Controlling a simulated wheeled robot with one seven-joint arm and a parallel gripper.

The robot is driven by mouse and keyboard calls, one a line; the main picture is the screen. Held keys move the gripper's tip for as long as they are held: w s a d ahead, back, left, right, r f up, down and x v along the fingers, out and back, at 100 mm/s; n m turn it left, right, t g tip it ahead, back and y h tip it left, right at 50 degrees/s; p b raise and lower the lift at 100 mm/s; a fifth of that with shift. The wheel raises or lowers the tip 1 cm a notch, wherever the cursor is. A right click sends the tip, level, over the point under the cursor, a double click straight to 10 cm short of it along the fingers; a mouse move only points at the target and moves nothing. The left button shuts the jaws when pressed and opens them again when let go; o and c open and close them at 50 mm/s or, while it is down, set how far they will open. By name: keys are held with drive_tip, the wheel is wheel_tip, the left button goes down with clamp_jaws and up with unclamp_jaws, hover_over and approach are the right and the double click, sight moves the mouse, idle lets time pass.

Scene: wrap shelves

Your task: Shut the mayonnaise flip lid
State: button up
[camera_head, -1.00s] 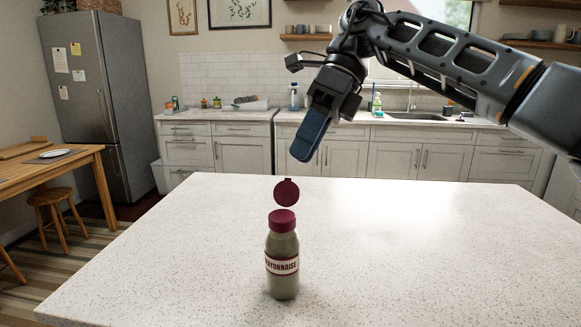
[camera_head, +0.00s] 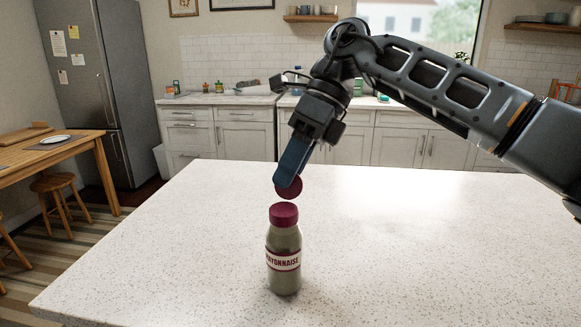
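The mayonnaise bottle (camera_head: 284,258) stands upright on the speckled white counter, with a dark red cap (camera_head: 284,213) on top. Its round dark red flip lid (camera_head: 291,189) stands up above the cap, open. My gripper (camera_head: 286,182) points down with its blue fingertip overlapping the upper left part of the lid in the picture. I cannot tell if it touches the lid or is in front of it. Only one finger shows from this side, so the gap between the fingers is hidden.
The counter (camera_head: 420,250) is clear around the bottle. Behind it stand white kitchen cabinets (camera_head: 245,135). A fridge (camera_head: 95,90) and a wooden table (camera_head: 50,160) with stools are at the left.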

sight(282, 212)
clamp_jaws()
idle(0.3)
